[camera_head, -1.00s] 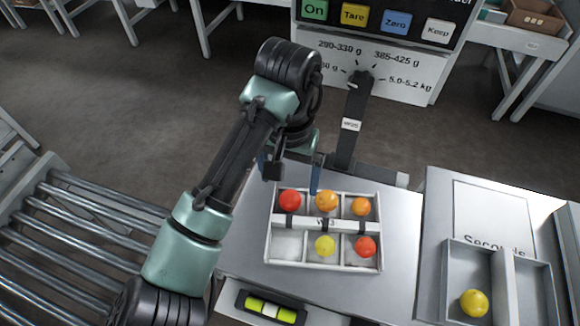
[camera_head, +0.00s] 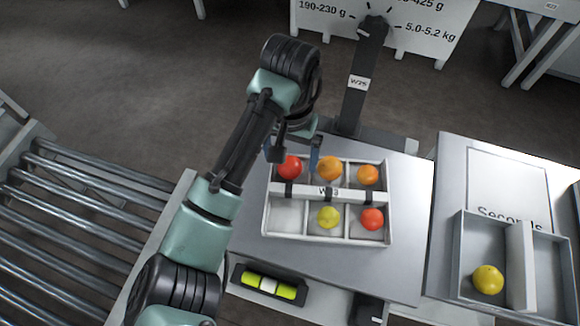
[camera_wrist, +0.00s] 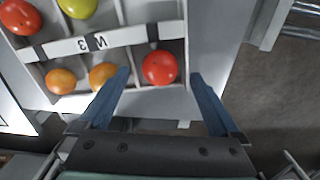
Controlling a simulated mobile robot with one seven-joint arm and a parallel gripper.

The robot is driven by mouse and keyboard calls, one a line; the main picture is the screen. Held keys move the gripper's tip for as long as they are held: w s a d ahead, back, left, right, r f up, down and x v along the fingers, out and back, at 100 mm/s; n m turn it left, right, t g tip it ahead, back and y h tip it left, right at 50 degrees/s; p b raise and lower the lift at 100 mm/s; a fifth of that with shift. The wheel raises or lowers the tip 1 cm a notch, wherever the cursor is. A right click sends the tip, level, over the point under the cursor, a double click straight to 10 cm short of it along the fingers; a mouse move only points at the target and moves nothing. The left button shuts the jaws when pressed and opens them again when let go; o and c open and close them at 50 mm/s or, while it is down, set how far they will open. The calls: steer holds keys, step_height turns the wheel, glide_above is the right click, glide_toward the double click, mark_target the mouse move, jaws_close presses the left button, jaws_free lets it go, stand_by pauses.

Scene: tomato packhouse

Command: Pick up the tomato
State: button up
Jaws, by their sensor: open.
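A divided white tray (camera_head: 262,217) holds several tomatoes. In its far row are a red tomato (camera_head: 289,167) at left, an orange one (camera_head: 329,168) in the middle and another orange one (camera_head: 367,174) at right. In its near row are a yellow-green tomato (camera_head: 328,217) in the middle and a red one (camera_head: 372,219) at right; the near left compartment is empty. My gripper (camera_head: 293,152) is open and empty at the far left red tomato. In the wrist view, this red tomato (camera_wrist: 159,67) shows between the tips of my gripper (camera_wrist: 160,77); contact is not visible.
A label bar (camera_head: 348,195) crosses the tray's middle. A dark post (camera_head: 358,90) stands behind the tray. At right, a grey two-part box (camera_head: 465,240) holds a yellow tomato (camera_head: 488,280). A roller conveyor (camera_head: 80,220) lies at left.

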step_height(320, 180, down, 3)
steer(key=shift+r, duration=0.15)
steer(key=c, duration=1)
